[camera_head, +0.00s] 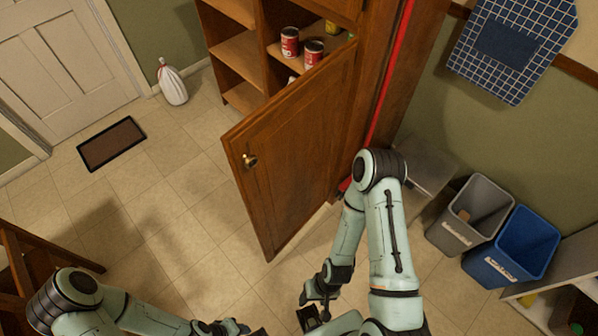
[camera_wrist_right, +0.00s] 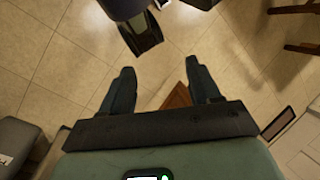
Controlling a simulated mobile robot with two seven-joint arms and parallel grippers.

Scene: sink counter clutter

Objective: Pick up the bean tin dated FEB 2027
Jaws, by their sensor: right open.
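Two red tins with pale labels, a left tin (camera_head: 290,42) and a right tin (camera_head: 313,52), stand upright on a shelf of the wooden cabinet (camera_head: 236,50) in the head view. Their dates are too small to read, so I cannot tell which is FEB 2027. My right gripper (camera_head: 312,317) is low in the head view, far from the tins. Its fingers (camera_wrist_right: 160,70) are open and empty above the floor in the right wrist view. My left gripper (camera_head: 235,327) is at the bottom edge of the head view; its jaws are unclear.
The open cabinet door (camera_head: 300,150) stands between my right arm and the shelves and partly covers them. A yellow item (camera_head: 333,27) is behind the tins. Grey (camera_head: 468,220) and blue (camera_head: 515,250) bins stand right.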

